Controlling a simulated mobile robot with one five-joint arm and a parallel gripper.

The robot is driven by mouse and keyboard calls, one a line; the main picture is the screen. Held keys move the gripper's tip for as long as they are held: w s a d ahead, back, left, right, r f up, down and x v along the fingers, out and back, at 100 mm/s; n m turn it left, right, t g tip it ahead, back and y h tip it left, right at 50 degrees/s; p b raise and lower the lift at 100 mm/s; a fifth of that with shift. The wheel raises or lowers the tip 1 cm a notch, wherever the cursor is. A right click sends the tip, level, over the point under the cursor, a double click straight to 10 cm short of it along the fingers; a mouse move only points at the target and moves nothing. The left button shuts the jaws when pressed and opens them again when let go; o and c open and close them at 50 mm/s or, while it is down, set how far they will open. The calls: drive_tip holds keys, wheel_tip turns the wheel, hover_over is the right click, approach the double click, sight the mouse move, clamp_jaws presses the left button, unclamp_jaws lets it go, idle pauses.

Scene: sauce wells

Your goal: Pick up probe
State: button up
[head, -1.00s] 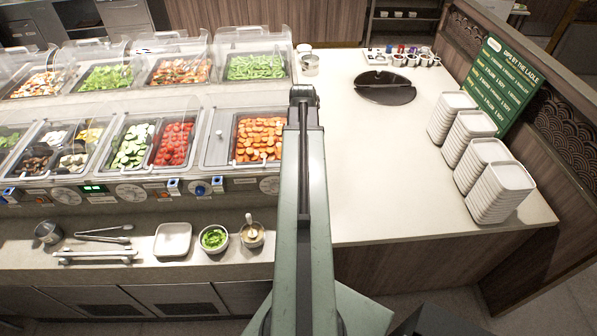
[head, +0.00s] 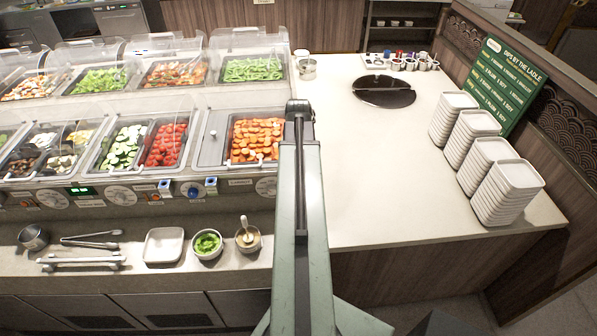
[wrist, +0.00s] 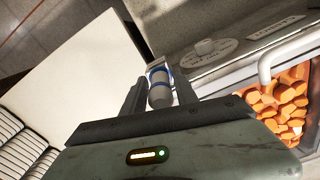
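In the wrist view a small white and grey cylinder with blue bands (wrist: 160,92), which looks like the probe, stands between the two fingers of my gripper (wrist: 159,76). A narrow gap seems to show on each side of it, so the fingers look open around it. Whether either finger touches it I cannot tell. In the head view my arm hides the gripper and this cylinder. Similar small blue and white pieces (head: 211,185) sit along the counter's front panel.
Food wells with clear covers fill the left, with carrots (head: 256,138) nearest my arm. White plate stacks (head: 505,192) stand on the right by a green sign (head: 508,82). A round dark lid (head: 384,92) lies farther back. The countertop (head: 390,170) between is clear. Bowls (head: 207,244) and tongs (head: 90,239) lie on the front ledge.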

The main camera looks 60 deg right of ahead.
clamp_jaws()
drive_tip(key=shift+r, duration=0.1)
wheel_tip(320, 180, up, 10)
drive_tip(key=p, duration=1)
